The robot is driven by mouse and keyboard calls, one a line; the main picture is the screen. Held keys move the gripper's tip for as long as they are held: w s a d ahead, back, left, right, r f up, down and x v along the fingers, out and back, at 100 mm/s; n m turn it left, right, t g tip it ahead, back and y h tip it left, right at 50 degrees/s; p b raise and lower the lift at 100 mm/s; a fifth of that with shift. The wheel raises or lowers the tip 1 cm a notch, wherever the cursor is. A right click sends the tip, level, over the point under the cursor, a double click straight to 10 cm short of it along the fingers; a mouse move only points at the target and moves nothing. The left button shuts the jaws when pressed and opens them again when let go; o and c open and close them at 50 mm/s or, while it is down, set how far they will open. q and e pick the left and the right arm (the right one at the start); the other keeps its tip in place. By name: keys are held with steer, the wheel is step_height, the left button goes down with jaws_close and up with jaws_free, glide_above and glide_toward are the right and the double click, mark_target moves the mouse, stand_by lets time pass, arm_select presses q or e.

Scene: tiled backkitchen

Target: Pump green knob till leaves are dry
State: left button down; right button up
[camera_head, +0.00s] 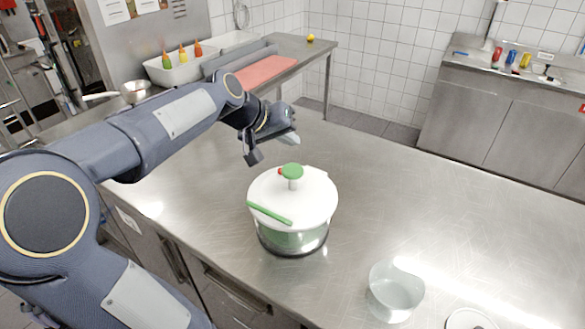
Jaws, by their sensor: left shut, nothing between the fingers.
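A salad spinner (305,203) with a white lid and a see-through bowl stands on the steel counter. Its green knob (292,171) sticks up from the middle of the lid on a short pale stem, with a small red part beside it. A green bar (270,214) lies along the lid's front left edge. Green leaves show faintly through the bowl wall, and I cannot tell how wet they are. My left gripper (272,150) is shut and empty, above and behind the knob, slightly to its left, apart from it. My right gripper is out of view.
A clear empty bowl (396,291) stands at the front right, with part of a white plate (470,319) beside it. The counter right of the spinner is clear. Behind my left arm are a pan (135,91), a bottle tray (172,73) and a red board (266,70).

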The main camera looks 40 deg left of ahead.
mark_target(289, 171)
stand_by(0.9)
arm_select(q)
steer(key=shift+w+d+r+b, duration=0.1)
steer(key=shift+r+b, duration=0.2)
steer(key=shift+b, duration=0.2)
step_height(289, 171, up, 3)
steer(key=shift+r+b, duration=0.15)
steer(key=shift+b, duration=0.8)
step_height(289, 171, down, 9)
steer(key=b, duration=0.7)
steer(key=shift+b, duration=0.35)
stand_by(0.7)
steer(key=shift+f, duration=0.35)
